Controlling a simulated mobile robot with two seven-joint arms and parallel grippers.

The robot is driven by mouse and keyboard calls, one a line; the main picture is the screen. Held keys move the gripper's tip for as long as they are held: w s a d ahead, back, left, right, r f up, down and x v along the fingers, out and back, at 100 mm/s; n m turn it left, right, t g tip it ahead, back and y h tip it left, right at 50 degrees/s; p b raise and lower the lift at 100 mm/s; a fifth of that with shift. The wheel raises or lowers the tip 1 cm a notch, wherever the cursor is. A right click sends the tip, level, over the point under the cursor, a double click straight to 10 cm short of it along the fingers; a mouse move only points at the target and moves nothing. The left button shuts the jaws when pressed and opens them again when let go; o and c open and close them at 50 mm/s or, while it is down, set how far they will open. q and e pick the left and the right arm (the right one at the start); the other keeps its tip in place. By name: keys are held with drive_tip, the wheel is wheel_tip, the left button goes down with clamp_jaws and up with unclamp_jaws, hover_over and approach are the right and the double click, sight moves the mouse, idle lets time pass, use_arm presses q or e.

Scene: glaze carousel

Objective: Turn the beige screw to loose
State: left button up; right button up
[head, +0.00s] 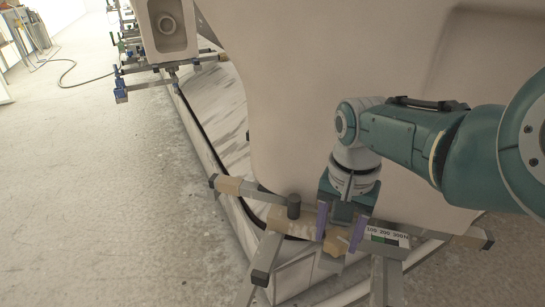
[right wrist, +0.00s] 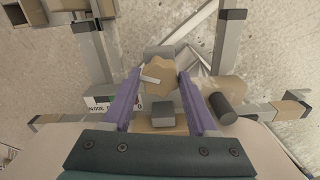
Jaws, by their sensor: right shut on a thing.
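The beige screw (head: 336,244) is a lobed knob on the metal frame at the bottom middle of the head view. In the right wrist view the beige screw (right wrist: 164,77) sits between two purple fingers, with a small pale pointer at its left side. My right gripper (head: 339,236) comes down from above with one finger on each side of the knob and is shut on it. In the right wrist view the right gripper (right wrist: 159,78) hides part of the knob's edges. My left gripper is not in view.
A scale marked 100 200 300N (head: 386,236) lies just right of the knob. A dark cylinder (head: 294,206) stands to its left. Grey bars (head: 266,258) surround it, and a large beige ceramic body (head: 300,90) rises behind.

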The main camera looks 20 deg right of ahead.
sight(338, 236)
drive_tip(key=n, duration=0.6)
drive_tip(key=shift+p, duration=0.3)
drive_tip(key=n, duration=0.7)
idle(0.4)
drive_tip(key=o, duration=1.4)
wheel_tip(338, 236, up, 10)
drive_tip(key=p, duration=0.9)
